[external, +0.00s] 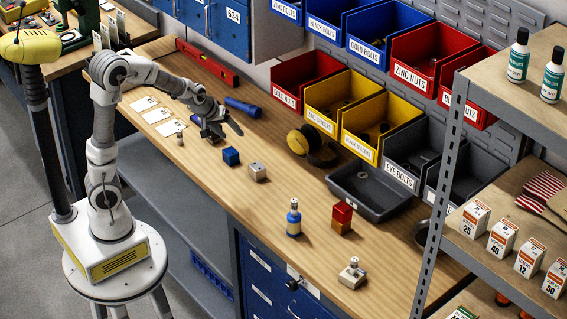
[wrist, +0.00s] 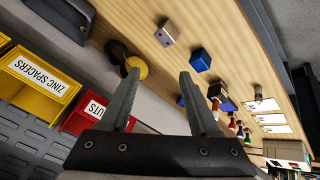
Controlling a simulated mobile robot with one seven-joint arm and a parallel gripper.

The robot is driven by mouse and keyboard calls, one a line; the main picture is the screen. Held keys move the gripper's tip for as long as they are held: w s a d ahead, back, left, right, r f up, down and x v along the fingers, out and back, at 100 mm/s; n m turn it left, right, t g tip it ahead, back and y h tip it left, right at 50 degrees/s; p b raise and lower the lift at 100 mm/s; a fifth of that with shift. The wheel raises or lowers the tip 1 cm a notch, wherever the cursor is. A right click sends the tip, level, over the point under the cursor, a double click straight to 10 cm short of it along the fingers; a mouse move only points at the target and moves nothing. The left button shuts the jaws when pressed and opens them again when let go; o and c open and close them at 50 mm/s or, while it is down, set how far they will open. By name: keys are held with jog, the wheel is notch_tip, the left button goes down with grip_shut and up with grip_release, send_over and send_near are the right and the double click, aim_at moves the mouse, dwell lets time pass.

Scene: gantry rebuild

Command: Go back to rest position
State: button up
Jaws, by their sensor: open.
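My gripper (external: 224,129) hangs over the far left part of the wooden workbench (external: 290,195) in the external view, above the surface and left of the blue cube (external: 231,156). Its jaws are apart with nothing between them. In the wrist view my gripper (wrist: 160,74) shows two dark fingers spread, with the bench tilted beyond them. A pale block (external: 257,172) lies beside the blue cube; both also show in the wrist view, the pale block (wrist: 167,33) and the blue cube (wrist: 200,62).
A blue cylinder (external: 243,107) lies just behind my gripper. A red level (external: 207,64) lies along the back. Bins, a black tray (external: 368,188), a blue bottle (external: 293,219) and a red block (external: 342,211) stand to the right. A shelf rack (external: 443,205) edges the right side.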

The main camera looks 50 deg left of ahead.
jog(key=s+d+r+m+h+p, duration=0.2)
jog(key=s+d+r+m, duration=0.35)
jog(key=r, duration=0.75)
jog(key=s+a+f+m+y+b, duration=0.1)
jog(key=s+f+b, duration=0.2)
jog(key=s, duration=0.6)
jog(key=s+f+m+g+b, duration=0.1)
jog(key=s+f+b, duration=0.2)
jog(key=s, duration=0.5)
jog(key=shift+s+a+f+y+b, duration=0.35)
jog(key=shift+s+f+y, duration=0.05)
jog(key=shift+f, duration=0.05)
